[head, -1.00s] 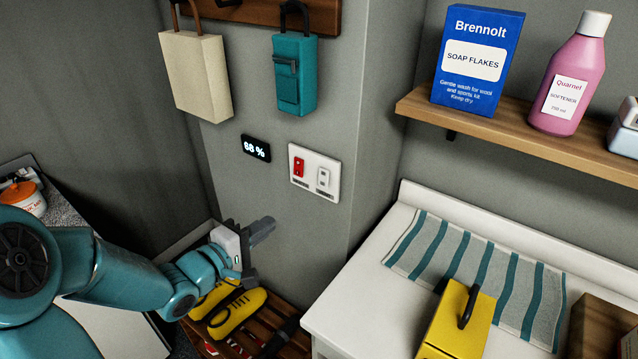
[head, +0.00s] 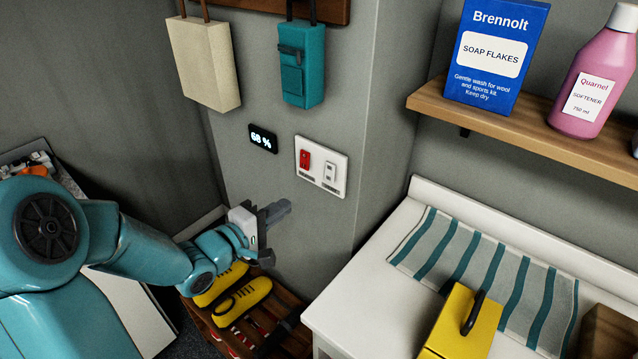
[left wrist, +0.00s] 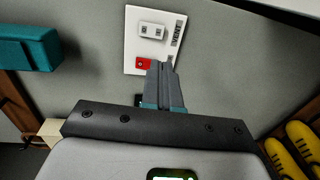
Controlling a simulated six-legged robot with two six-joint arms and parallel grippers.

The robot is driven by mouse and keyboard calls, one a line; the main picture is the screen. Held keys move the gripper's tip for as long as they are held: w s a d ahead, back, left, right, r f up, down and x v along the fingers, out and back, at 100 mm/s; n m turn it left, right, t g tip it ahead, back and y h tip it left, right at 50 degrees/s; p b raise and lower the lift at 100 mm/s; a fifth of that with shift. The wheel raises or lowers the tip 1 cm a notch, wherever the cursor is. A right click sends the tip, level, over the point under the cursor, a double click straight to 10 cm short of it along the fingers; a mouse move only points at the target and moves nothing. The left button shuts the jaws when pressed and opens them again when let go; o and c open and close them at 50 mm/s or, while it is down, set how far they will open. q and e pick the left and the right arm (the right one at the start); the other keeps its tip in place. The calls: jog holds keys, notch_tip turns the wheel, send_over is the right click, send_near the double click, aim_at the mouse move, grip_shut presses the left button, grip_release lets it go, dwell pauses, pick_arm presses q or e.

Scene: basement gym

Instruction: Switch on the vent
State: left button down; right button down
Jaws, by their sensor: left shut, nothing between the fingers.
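A white switch plate (head: 337,184) is on the grey wall, with a red switch (head: 304,159) on its left and a white switch (head: 330,172) on its right. In the left wrist view the word VENT (left wrist: 177,33) is printed beside the white switch (left wrist: 152,31). The red switch (left wrist: 143,64) is partly behind my fingers there, and its label is hidden. My left gripper (head: 284,208) is shut and empty, below and left of the plate in the head view. It also shows in the left wrist view (left wrist: 160,66). My right gripper is out of view.
A humidity display (head: 262,138) reads 68 %. A cream bag (head: 208,62) and a teal bag (head: 301,65) hang above. Yellow shoes (head: 240,298) sit on a slatted rack below the gripper. A white counter (head: 355,280) stands to the right.

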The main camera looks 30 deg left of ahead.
aim_at(328, 179)
pick_arm(q)
jog(key=w+p, duration=0.1)
jog(key=w, duration=0.3)
jog(key=w+f+p, duration=0.1)
jog(key=w, duration=0.3)
jog(key=w+d+p, duration=0.1)
jog(key=w, duration=0.3)
jog(key=shift+w+d+f, duration=0.1)
jog(key=shift+w+f, duration=0.05)
jog(key=shift+f, duration=0.1)
jog(key=shift+w, duration=0.15)
jog(key=shift+w+f+t+b, duration=0.25)
jog(key=shift+t+b, duration=0.05)
jog(key=shift+b, duration=0.7)
jog(key=shift+r, duration=0.1)
